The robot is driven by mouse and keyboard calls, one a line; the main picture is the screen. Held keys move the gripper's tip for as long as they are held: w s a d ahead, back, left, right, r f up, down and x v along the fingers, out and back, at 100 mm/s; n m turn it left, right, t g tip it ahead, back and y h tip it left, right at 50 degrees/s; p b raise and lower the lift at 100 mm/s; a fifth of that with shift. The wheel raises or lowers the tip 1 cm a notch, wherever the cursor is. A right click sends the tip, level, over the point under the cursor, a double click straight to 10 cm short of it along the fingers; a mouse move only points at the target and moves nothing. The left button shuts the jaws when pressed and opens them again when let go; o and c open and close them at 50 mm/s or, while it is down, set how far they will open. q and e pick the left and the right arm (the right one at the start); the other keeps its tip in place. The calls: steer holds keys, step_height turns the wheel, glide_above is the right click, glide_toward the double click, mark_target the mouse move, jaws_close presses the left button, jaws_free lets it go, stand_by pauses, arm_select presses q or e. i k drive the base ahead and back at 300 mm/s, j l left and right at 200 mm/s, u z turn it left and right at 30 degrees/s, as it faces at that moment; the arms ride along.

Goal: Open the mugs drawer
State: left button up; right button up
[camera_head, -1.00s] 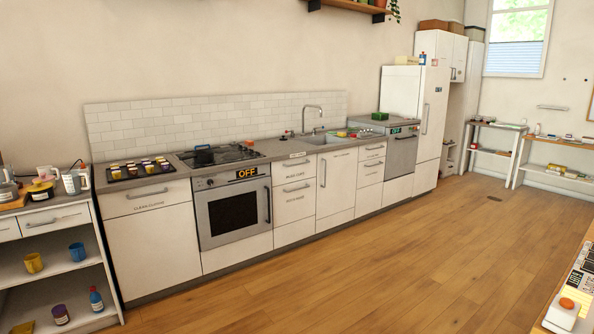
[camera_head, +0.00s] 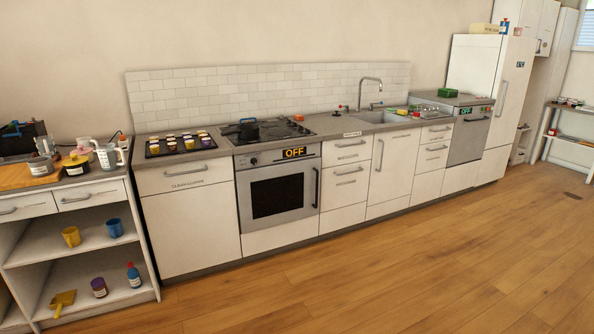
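No drawer can be picked out for sure as the mugs drawer, since most labels are too small to read. Right of the oven, an upper drawer (camera_head: 349,149) and a lower drawer (camera_head: 348,178) both look shut, each with a bar handle and a small dark label. A wide drawer (camera_head: 184,176) left of the oven is shut, with a label that seems to read "clean cloths". Smaller shut drawers (camera_head: 434,147) sit right of the sink cupboard. Neither of my grippers is in view.
The oven (camera_head: 277,192) is shut and shows "OFF". An open shelf unit (camera_head: 118,252) with a yellow mug (camera_head: 71,236) and a blue mug (camera_head: 115,228) stands at the left. A dark pot (camera_head: 249,129) sits on the hob. The wooden floor (camera_head: 400,270) in front is clear.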

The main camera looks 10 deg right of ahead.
mark_target(334, 152)
steer(key=i+z, duration=0.3)
steer(key=i, duration=2.15)
